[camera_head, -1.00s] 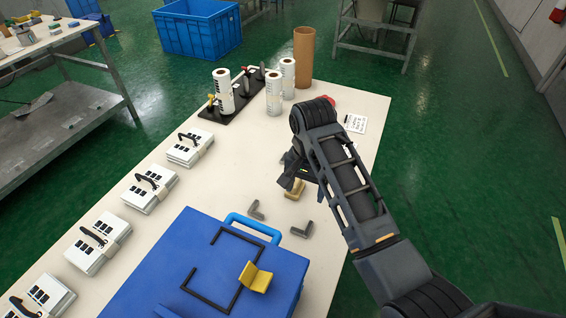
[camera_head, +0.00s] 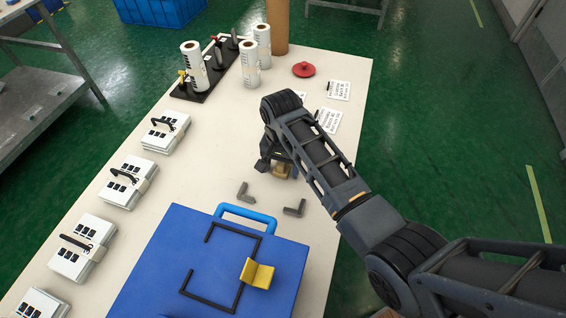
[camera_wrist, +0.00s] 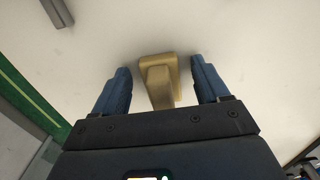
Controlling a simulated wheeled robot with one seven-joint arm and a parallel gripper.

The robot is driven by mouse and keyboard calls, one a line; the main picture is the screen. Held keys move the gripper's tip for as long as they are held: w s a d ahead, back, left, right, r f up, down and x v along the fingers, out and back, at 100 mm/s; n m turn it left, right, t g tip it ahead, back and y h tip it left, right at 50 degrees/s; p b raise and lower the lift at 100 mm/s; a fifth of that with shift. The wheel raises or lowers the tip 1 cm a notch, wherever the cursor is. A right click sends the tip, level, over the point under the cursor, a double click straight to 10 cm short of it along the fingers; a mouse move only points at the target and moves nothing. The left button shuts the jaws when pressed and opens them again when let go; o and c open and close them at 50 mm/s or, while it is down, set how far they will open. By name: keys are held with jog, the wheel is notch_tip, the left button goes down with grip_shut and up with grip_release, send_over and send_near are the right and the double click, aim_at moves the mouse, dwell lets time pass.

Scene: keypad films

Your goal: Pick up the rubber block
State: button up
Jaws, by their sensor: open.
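A tan block (camera_wrist: 158,80), which appears to be the rubber block, has a wide part and a narrower part. In the wrist view it lies between the two blue fingers of my gripper (camera_wrist: 160,72), with a visible gap on each side. The gripper is open and holds nothing. In the head view the block (camera_head: 282,171) is on the cream table, partly hidden by my gripper (camera_head: 272,165), which is close above or around it. I cannot tell the exact height.
Two grey angled pieces (camera_head: 245,193) (camera_head: 295,208) lie nearby. A blue case (camera_head: 165,255) with a yellow bracket (camera_head: 257,273) stands in front. White packs (camera_head: 165,133) line the left. A red disc (camera_head: 304,69), cards (camera_head: 327,120) and rolls (camera_head: 194,70) are farther back.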

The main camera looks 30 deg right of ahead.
jog(key=shift+f, duration=0.1)
jog(key=c, duration=1.2)
jog(key=shift+o, duration=0.2)
jog(key=shift+r, duration=0.75)
notch_tip(320, 180, up, 3)
jog(key=shift+f, duration=0.1)
jog(key=s+d+r, duration=0.6)
jog(key=d, duration=0.3)
jog(key=shift+s+d+r, duration=0.25)
jog(key=shift+s+r, duration=0.15)
